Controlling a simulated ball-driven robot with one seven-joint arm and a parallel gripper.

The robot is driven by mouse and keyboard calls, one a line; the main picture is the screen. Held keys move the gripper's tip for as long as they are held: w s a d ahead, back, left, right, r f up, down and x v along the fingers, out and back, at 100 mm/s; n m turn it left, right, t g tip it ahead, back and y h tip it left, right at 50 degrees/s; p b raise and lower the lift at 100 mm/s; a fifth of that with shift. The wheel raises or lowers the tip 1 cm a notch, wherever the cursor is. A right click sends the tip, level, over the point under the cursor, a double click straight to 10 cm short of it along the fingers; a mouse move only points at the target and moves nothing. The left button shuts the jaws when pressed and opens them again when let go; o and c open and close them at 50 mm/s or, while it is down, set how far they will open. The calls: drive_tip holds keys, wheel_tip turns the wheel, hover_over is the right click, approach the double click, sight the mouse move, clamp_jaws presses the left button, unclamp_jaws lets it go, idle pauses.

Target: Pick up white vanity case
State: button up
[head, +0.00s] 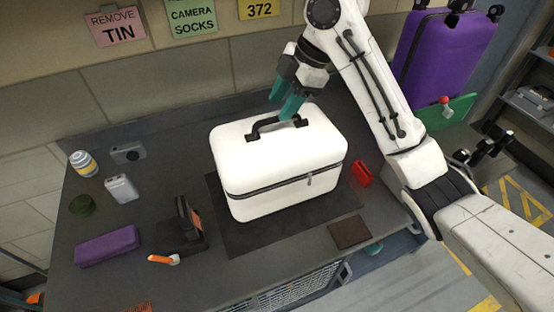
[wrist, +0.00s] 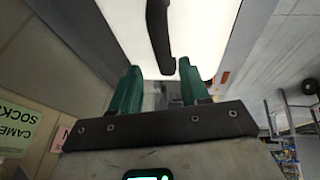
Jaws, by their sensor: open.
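The white vanity case (head: 280,165) stands closed on a dark mat in the middle of the table in the head view. Its black handle (head: 262,130) arches up from the lid. My gripper (head: 287,105) is open, with teal fingers just above and behind the handle's right end. In the wrist view the white lid (wrist: 205,35) fills the upper middle. The dark handle (wrist: 158,40) runs down towards the gap between the open fingers (wrist: 158,85).
Left of the case are a purple case (head: 107,246), a black device (head: 182,230), a grey camera (head: 128,153) and a striped can (head: 83,163). A red item (head: 362,174) and a brown wallet (head: 349,232) lie to its right. The wall rises behind the table.

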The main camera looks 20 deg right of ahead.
drive_tip(key=x, duration=0.5)
drive_tip(key=shift+s+d+f+p, duration=0.15)
drive_tip(key=shift+s+p, duration=0.05)
drive_tip(key=shift+p, duration=0.2)
clamp_jaws()
idle(0.9)
